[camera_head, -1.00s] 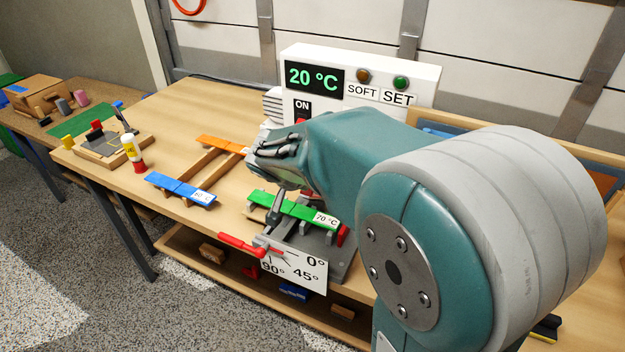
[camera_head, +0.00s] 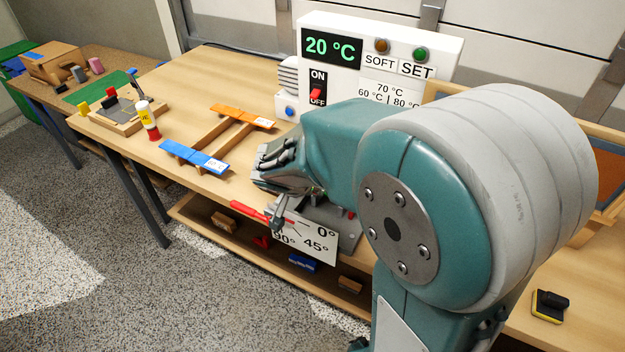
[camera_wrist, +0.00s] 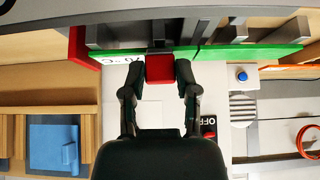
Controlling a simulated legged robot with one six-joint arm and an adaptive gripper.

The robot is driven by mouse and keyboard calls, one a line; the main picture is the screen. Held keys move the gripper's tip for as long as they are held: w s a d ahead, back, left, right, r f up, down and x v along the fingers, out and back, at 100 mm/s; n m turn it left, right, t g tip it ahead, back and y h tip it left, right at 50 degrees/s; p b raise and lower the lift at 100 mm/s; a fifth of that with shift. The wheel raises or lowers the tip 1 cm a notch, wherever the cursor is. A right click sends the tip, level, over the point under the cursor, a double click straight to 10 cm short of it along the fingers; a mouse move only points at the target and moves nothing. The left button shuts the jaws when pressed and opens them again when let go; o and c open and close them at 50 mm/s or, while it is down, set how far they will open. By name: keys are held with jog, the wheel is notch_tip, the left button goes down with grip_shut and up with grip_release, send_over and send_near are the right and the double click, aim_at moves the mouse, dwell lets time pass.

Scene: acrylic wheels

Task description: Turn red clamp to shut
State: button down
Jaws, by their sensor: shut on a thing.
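The red handle (camera_head: 248,212) of the clamp sticks out to the left at the bench's front edge, above a white angle sign (camera_head: 312,240) marked 0°, 45° and 90°. In the wrist view a red block (camera_wrist: 160,68) sits between my two dark fingertips. My gripper (camera_head: 278,222) is shut on this red part, beside the right end of the handle in the head view. The green strip (camera_wrist: 260,53) with its 70 °C label lies just beyond the fingers; my arm hides it in the head view. Another red piece (camera_wrist: 84,48) is at its left end.
A white heater box (camera_head: 375,65) showing 20 °C stands at the back. Blue (camera_head: 194,157) and orange (camera_head: 243,116) strips lie on the bench to the left. A yellow-red bottle (camera_head: 148,120) stands farther left. The floor in front is clear.

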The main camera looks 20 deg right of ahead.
jog(key=shift+s+a+f, duration=0.1)
jog(key=shift+s+f, duration=0.1)
jog(key=shift+f, duration=0.25)
jog(key=shift+c, duration=1.8)
grip_release()
jog(key=shift+w+a+r, duration=0.1)
jog(key=shift+r, duration=0.2)
jog(key=v, duration=1.1)
jog(key=shift+a+r, duration=0.15)
jog(key=shift+a, duration=0.15)
